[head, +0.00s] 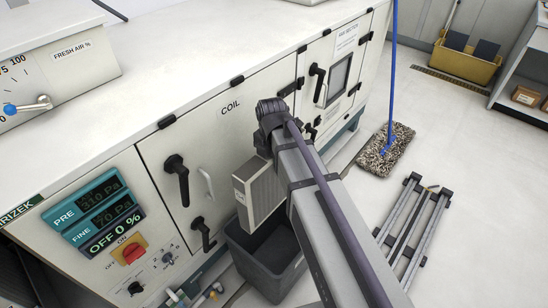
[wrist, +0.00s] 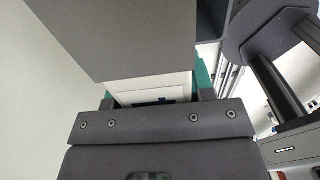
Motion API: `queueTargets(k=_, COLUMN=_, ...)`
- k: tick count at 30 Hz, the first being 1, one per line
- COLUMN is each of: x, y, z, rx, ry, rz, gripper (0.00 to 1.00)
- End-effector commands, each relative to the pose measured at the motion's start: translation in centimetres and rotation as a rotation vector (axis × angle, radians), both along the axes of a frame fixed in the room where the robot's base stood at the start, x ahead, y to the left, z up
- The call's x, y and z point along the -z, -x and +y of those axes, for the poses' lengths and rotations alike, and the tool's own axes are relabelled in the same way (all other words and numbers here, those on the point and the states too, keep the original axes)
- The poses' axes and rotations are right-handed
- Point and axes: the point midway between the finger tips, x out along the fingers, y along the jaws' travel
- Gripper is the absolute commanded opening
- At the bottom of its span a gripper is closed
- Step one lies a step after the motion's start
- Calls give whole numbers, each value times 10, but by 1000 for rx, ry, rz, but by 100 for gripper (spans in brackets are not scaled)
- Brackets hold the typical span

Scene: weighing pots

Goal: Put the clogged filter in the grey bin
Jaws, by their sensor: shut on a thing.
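The filter (head: 258,193), a flat box with a pale frame and a grey pleated face, is upright in the head view, beside my arm and above the bin. The grey bin (head: 262,268) stands open on the floor in front of the cabinet, below the filter; my arm hides part of it. My gripper (wrist: 153,98) shows in the wrist view, its teal-padded fingers on either side of the filter's white edge (wrist: 150,90). It is shut on the filter. In the head view my arm hides the fingers.
The white cabinet (head: 215,115) with black door handles stands close behind the filter and bin. A mop (head: 384,150) and a metal rack (head: 414,228) are on the floor at the right. A yellow bucket (head: 465,60) stands at the back. Floor between them is clear.

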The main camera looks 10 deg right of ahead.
Motion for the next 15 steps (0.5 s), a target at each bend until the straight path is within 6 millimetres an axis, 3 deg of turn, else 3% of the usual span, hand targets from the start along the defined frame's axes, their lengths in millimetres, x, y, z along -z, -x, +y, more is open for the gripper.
queueTargets(k=1, x=21, y=0, z=0, rx=0, ry=0, rz=0, gripper=0)
queueTargets(k=15, x=112, y=0, z=0, rx=1, ry=0, rz=0, gripper=0)
